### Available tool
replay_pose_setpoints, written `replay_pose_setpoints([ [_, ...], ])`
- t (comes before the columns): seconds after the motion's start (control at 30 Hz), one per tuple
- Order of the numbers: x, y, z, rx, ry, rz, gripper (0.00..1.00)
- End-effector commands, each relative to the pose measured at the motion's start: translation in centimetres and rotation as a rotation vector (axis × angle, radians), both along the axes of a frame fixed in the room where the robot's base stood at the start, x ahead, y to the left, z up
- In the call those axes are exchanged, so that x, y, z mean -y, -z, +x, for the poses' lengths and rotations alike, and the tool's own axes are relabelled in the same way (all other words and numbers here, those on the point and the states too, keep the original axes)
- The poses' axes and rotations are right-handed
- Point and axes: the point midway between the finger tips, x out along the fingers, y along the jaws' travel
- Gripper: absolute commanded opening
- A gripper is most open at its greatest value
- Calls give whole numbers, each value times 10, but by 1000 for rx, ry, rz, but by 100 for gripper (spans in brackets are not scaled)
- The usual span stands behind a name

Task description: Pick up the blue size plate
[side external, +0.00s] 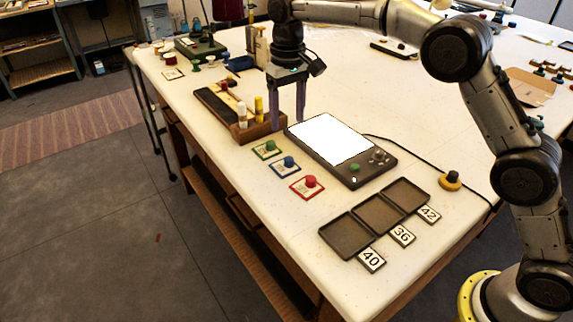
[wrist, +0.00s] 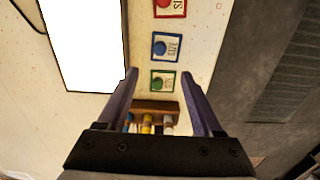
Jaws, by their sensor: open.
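The blue size plate (side external: 286,166) is a small square card with a blue border and a blue knob, lying flat on the table between the green plate (side external: 267,149) and the red plate (side external: 308,186). In the wrist view the blue plate (wrist: 166,46) is ahead of the fingertips, with the green plate (wrist: 163,79) nearer and the red plate (wrist: 169,8) farther. My gripper (side external: 287,123) is open and empty, pointing down above the table beside the wooden box. In the wrist view my gripper (wrist: 160,78) has its fingers spread wide.
A wooden box (side external: 262,130) with upright bottles stands close to my fingers. A bright light pad (side external: 352,178) lies right of the plates. A dark three-compartment tray (side external: 343,238) with labels 40, 36 and 42 lies toward the front. The table's left edge is near the plates.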

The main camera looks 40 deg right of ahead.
Motion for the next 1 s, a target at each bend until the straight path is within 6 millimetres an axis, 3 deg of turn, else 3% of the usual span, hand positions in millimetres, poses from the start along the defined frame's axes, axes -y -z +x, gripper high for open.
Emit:
replay_pose_setpoints([
  [0.1, 0, 25, -1, -5, 1, -1, 67],
  [0.23, 0, 44, -1, -2, 1, -1, 67],
  [0.47, 0, 59, -1, 0, 1, 0, 67],
  [0.8, 0, 103, -5, -1, 1, 0, 67],
  [1.0, 0, 109, -5, 0, 1, 0, 67],
])
